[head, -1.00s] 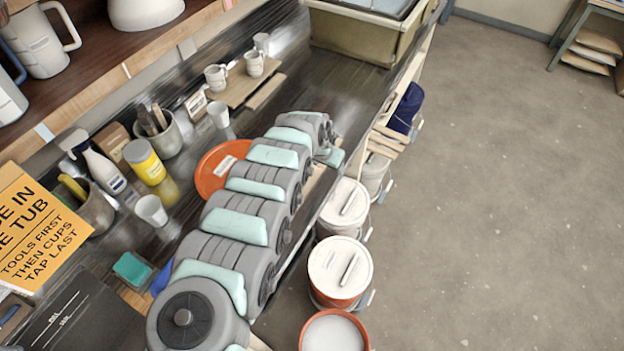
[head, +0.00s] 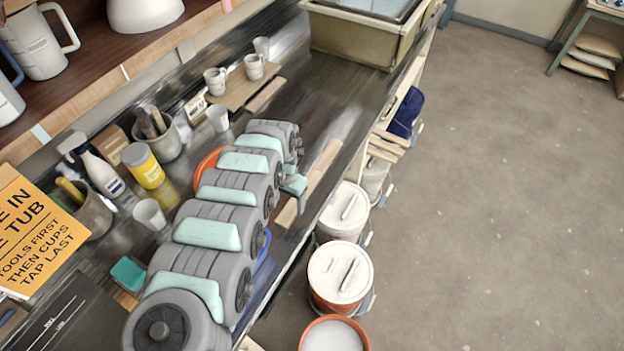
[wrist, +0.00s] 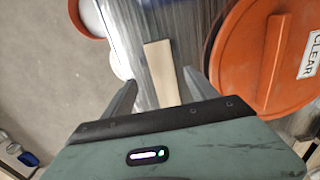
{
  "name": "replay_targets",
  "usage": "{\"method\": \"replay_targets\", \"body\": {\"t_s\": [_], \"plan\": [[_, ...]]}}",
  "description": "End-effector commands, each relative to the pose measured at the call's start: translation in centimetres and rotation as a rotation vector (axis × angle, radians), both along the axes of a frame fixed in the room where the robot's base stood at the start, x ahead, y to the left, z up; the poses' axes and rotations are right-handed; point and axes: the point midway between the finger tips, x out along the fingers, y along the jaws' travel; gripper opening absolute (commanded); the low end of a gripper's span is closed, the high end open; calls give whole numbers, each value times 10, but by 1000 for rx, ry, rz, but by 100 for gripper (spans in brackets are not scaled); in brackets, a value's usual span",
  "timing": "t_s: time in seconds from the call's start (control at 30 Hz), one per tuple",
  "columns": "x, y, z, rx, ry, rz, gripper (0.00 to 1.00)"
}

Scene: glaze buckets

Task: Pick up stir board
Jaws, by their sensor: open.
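A pale, flat wooden strip, which looks like the stir board (head: 325,160), lies on the dark metal counter near its front edge. In the head view my gripper (head: 294,186) is over or beside its middle and hides part of it. In the wrist view the board (wrist: 158,58) lies ahead between the two fingers of my gripper (wrist: 159,79), and its near end is hidden behind the gripper body. The fingers are apart with nothing held. I cannot tell the height of the fingertips above the board.
An orange round lid (wrist: 240,75) marked CLEAR lies close beside the right finger; my arm mostly covers it in the head view. White-lidded buckets (head: 340,272) stand below the counter's front edge. Mugs (head: 215,82) and a large basin (head: 350,38) are farther back.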

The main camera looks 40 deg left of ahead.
Motion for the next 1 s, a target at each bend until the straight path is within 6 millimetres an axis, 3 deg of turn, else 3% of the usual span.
{"method": "replay_targets", "body": {"t_s": [0.5, 0.87, 1.0], "plan": [[-1, 2, -47, -3, -1, 1, 67], [0, 4, -50, 1, -2, 0, 67], [-1, 4, -50, 1, -1, 0, 57]]}}
